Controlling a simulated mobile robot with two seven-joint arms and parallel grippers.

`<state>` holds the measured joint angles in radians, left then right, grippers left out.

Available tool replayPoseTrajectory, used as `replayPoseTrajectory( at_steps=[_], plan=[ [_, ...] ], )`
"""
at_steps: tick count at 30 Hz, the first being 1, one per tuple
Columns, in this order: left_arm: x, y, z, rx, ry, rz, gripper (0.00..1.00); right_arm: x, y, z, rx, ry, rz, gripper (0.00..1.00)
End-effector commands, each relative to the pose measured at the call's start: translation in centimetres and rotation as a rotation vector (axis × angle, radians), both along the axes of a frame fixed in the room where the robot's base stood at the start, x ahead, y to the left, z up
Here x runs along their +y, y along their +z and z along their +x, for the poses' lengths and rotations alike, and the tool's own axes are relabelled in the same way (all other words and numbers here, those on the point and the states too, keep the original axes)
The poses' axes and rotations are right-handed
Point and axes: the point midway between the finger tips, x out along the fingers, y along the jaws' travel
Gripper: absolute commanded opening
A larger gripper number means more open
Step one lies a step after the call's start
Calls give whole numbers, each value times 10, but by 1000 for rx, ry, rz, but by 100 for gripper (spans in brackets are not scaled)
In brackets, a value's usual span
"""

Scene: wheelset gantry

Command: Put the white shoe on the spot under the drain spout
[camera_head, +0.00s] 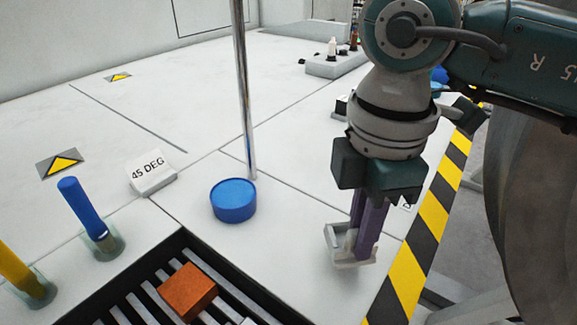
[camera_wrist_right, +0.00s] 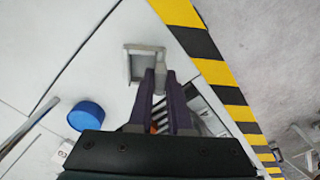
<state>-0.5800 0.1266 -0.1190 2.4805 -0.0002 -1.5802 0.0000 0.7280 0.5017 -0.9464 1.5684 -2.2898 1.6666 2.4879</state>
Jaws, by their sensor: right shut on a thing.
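My right gripper (camera_head: 362,252) has purple fingers pointing down and is shut on the white shoe (camera_head: 338,245), a pale, channel-like piece with raised sides. The shoe is low over the white table near its striped edge; I cannot tell whether it touches. In the right wrist view the shoe (camera_wrist_right: 136,68) sits at the fingertips of the gripper (camera_wrist_right: 155,80). A shiny metal pipe (camera_head: 244,90) comes down behind a blue round disc (camera_head: 233,202); I cannot tell if it is the drain spout. No marked spot is clear. My left gripper is out of view.
A dark slatted grate (camera_head: 235,292) with an orange block (camera_head: 187,290) lies at the front. Blue (camera_head: 82,207) and yellow (camera_head: 18,272) handles stand at left. A "45 DEG" sign (camera_head: 151,175) stands behind. Yellow-black striping (camera_head: 433,215) marks the right edge.

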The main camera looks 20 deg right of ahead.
Motion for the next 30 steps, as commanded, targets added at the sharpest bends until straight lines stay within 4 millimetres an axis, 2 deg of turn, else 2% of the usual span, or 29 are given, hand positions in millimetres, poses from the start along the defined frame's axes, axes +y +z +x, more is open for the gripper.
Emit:
replayPoseTrajectory(
  at_steps=[3,6,10,16,26,27,30],
  plan=[
    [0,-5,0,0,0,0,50,12,-1,16,-1,-1,1,0],
    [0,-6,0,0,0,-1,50,17,-1,22,0,0,0,0],
    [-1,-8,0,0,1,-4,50,18,-8,22,3,1,-1,0],
    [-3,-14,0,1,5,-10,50,17,-36,22,3,-1,-1,0],
    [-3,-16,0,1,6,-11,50,17,-39,22,1,0,0,0],
    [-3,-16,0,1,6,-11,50,17,-39,22,1,0,0,18],
    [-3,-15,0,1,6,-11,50,17,-39,22,1,0,0,29]
  ],
)
